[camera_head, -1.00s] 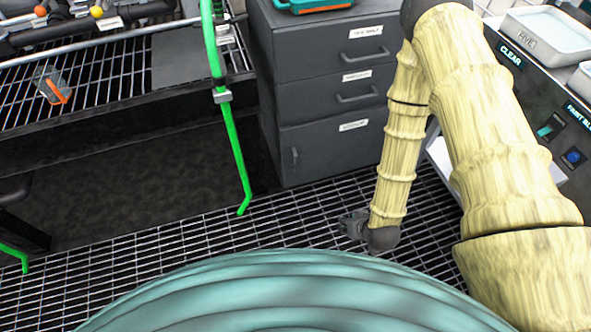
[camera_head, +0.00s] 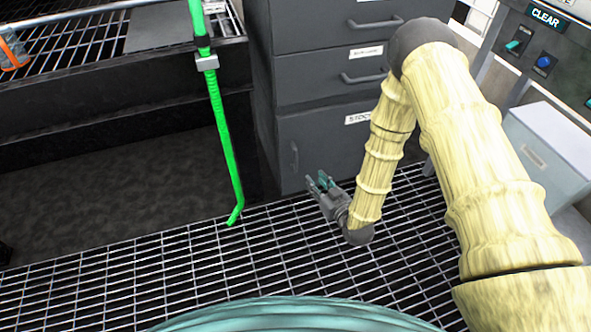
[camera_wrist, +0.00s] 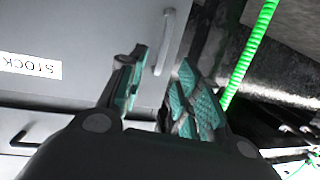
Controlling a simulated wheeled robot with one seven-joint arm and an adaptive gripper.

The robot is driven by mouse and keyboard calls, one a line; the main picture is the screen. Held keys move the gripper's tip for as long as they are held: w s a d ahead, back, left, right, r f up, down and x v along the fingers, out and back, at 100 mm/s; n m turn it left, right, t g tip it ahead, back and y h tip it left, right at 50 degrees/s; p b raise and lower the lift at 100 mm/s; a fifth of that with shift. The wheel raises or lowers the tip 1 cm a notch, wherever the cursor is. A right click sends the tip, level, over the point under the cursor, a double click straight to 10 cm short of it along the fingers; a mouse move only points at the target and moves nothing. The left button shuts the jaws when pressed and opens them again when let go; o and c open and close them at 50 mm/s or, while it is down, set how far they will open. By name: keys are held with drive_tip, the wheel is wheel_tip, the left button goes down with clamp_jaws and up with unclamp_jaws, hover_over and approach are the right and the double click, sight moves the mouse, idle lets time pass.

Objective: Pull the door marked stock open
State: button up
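The door marked STOCK (camera_head: 320,145) is the lowest front of the dark grey cabinet and looks shut. Its white label shows upside down in the wrist view (camera_wrist: 30,67). A vertical bar handle (camera_head: 294,158) sits near the door's left edge. My gripper (camera_head: 322,182) is low in front of the door, just right of and below the handle. In the wrist view my gripper (camera_wrist: 160,85) has its two teal-padded fingers apart with a gap between them. The handle (camera_wrist: 166,42) shows beyond the fingertips, roughly in line with the gap. I see no contact with it.
Two drawers with horizontal handles (camera_head: 365,78) are above the door. A green hose or pole (camera_head: 222,125) stands left of the cabinet. A control panel (camera_head: 540,45) and a pale box (camera_head: 550,150) are at the right. The grated floor (camera_head: 200,270) before the door is clear.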

sight(296, 159)
drive_tip(key=shift+n+t+y, duration=0.4)
drive_tip(key=shift+t+y, duration=0.4)
drive_tip(key=shift+t, duration=0.1)
drive_tip(key=shift+f+b+x, duration=0.2)
drive_tip(key=shift+b+x, duration=1.1)
drive_tip(key=shift+x, duration=1.05)
drive_tip(key=shift+f+b+x, duration=0.25)
drive_tip(key=shift+b+x, duration=1.1)
drive_tip(key=shift+x, duration=1.05)
drive_tip(key=shift+f+b+x, duration=0.2)
drive_tip(key=shift+b+x, duration=1.1)
drive_tip(key=shift+x, duration=1.05)
drive_tip(key=shift+a, duration=0.15)
drive_tip(key=shift+c, duration=0.2)
drive_tip(key=shift+s, duration=0.1)
clamp_jaws()
